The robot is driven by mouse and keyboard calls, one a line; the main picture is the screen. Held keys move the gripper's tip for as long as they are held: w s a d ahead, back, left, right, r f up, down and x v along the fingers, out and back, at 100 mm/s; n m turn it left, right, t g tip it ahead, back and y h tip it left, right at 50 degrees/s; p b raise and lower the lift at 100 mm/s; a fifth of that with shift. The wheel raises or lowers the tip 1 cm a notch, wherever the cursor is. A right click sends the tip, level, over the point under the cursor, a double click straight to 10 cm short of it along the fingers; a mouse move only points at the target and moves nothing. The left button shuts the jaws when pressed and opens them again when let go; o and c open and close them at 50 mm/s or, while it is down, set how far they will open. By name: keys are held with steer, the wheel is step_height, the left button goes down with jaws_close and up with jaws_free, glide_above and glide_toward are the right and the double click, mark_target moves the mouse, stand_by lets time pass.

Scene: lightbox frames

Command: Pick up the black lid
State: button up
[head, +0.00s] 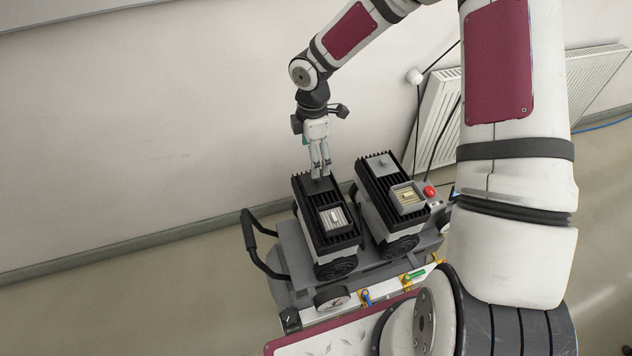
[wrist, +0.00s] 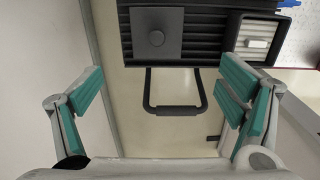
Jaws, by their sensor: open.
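A dark square lid with a small round knob (wrist: 157,46) lies flat on a black ribbed top in the wrist view, ahead of my fingers. It looks dark grey to black. My gripper (wrist: 163,78) is open and empty, with its teal finger pads spread wide to the left and right of the lid's line. In the head view my gripper (head: 320,174) points down over the far end of the left ribbed box (head: 341,213). I cannot tell the exact height gap.
A second ribbed box (head: 366,184) stands to the right, with a grey knobbed plate (head: 380,164) on top. Both boxes have a framed recess near the front. A red button (head: 430,191) is at the right. The cart handle (wrist: 176,110) sticks out below the box. A wall is behind.

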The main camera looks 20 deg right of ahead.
mark_target(312, 183)
steer(key=f, duration=0.9)
steer(key=shift+w+f+b, duration=0.25)
steer(key=shift+f+b, duration=0.05)
steer(key=shift+c, duration=0.5)
steer(key=c, duration=1.7)
steer(key=shift+s, duration=0.1)
steer(key=shift+c, duration=1.1)
steer(key=shift+f, duration=0.1)
steer(key=shift+c, duration=0.3)
